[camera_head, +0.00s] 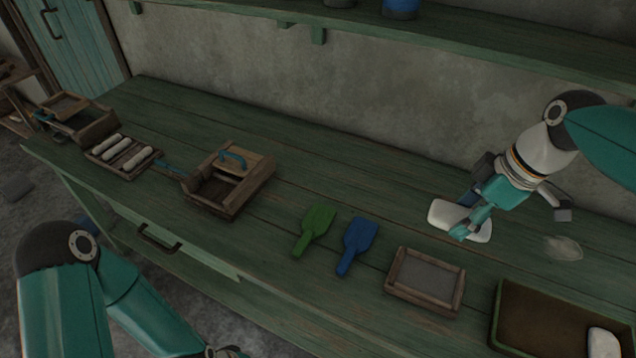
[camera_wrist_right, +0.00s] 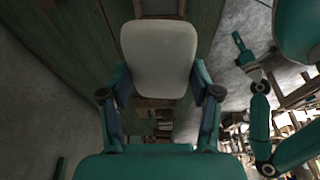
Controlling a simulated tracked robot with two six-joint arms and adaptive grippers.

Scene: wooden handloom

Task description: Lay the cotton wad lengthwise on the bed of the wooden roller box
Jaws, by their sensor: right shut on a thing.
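The cotton wad (camera_head: 444,213) is a flat white pad with rounded corners at the right of the bench. My right gripper (camera_head: 470,222) is shut on it. In the right wrist view the wad (camera_wrist_right: 160,60) sticks out ahead between the two fingers (camera_wrist_right: 160,92). I cannot tell how far it is above the bench. The wooden roller box (camera_head: 232,190) stands left of the middle, well away from the wad. It has a blue handle on top, a blue crank at its left and an open bed in front. My left gripper (camera_head: 226,352) is barely in view at the bottom edge.
A green paddle (camera_head: 315,228), a blue paddle (camera_head: 356,245) and a wooden frame (camera_head: 393,274) lie between. A green-edged tray (camera_head: 540,318) holds another white pad (camera_head: 603,343). A pale tuft (camera_head: 563,248) lies right. A tray of white rolls (camera_head: 124,154) and another wooden box (camera_head: 90,126) stand left.

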